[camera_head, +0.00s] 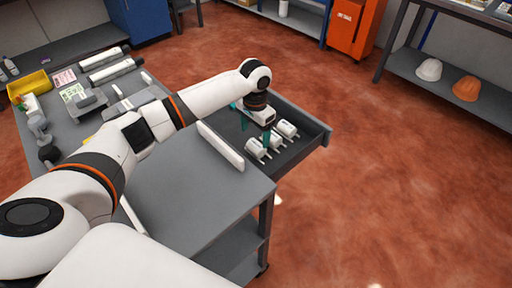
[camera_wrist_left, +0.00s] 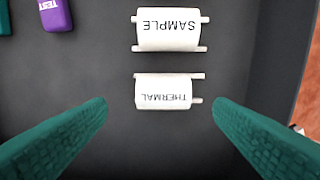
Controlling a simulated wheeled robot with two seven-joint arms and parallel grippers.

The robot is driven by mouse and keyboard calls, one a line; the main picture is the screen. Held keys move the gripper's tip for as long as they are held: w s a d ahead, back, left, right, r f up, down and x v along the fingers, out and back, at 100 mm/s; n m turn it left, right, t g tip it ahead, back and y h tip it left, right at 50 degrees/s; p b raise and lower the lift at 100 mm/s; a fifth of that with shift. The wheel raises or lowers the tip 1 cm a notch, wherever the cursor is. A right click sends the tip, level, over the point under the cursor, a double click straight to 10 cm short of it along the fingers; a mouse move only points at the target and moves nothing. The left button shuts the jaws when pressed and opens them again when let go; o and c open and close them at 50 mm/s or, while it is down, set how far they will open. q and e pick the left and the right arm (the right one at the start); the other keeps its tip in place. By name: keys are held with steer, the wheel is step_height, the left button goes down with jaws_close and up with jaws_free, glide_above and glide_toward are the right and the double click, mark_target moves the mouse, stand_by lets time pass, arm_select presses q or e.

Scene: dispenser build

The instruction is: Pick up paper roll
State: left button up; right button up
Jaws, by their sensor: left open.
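A white paper roll marked THERMAL (camera_wrist_left: 166,91) lies on the dark drawer floor in the left wrist view, between and beyond my open fingers. A second white roll marked SAMPLE (camera_wrist_left: 168,28) lies parallel above it in that view. In the head view, white rolls (camera_head: 287,129) lie in the pulled-out drawer; their labels are too small to read. My left gripper (camera_head: 256,132) reaches down into the drawer beside the rolls, partly covering that area. Its teal fingers (camera_wrist_left: 160,108) are open with nothing held. My right gripper is not in view.
The drawer (camera_head: 318,136) has raised walls around the rolls. A purple item marked TEST (camera_wrist_left: 55,14) lies in it. A long white bar (camera_head: 220,146) is at the grey table's edge. A yellow bin (camera_head: 29,85) stands at the far left. Open floor lies to the right.

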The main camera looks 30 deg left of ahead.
mark_target(257, 143)
arm_select(q)
steer(key=f, duration=0.2)
steer(key=shift+w+d+f, duration=0.1)
steer(key=shift+d+f, duration=0.2)
steer(key=shift+f, duration=0.05)
step_height(257, 143, down, 2)
steer(key=shift+w+f, duration=0.1)
steer(key=shift+f, duration=0.25)
steer(key=shift+c, duration=0.6)
steer(key=c, duration=0.9)
steer(key=shift+c, duration=0.8)
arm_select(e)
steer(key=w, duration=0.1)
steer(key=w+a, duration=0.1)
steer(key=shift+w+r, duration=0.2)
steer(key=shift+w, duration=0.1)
